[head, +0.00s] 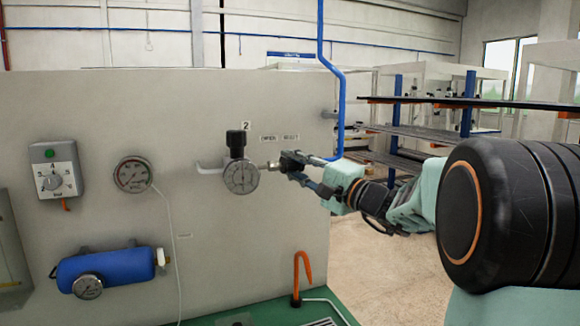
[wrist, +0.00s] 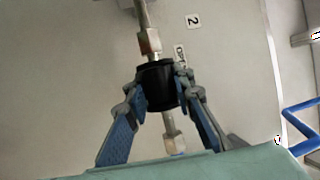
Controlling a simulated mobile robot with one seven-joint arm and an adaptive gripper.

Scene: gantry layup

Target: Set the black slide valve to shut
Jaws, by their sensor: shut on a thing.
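The black slide valve (wrist: 157,82) is a short black sleeve on a thin metal pipe, with brass-coloured fittings on both sides of it in the wrist view. My gripper (wrist: 158,94) is shut on the sleeve, with one blue-grey finger on each side. In the head view my gripper (head: 291,163) reaches in from the right to the pipe, just right of a round gauge. There the fingers mostly hide the valve. I cannot tell from these frames whether the sleeve stands at open or shut.
On the grey panel (head: 150,95) are a black-knobbed regulator (head: 237,140) with a gauge (head: 241,177), another gauge (head: 133,174), a dial box (head: 55,170) and a blue tank (head: 105,267). An orange hook (head: 301,275) stands below. A blue pipe (head: 341,105) runs behind my arm.

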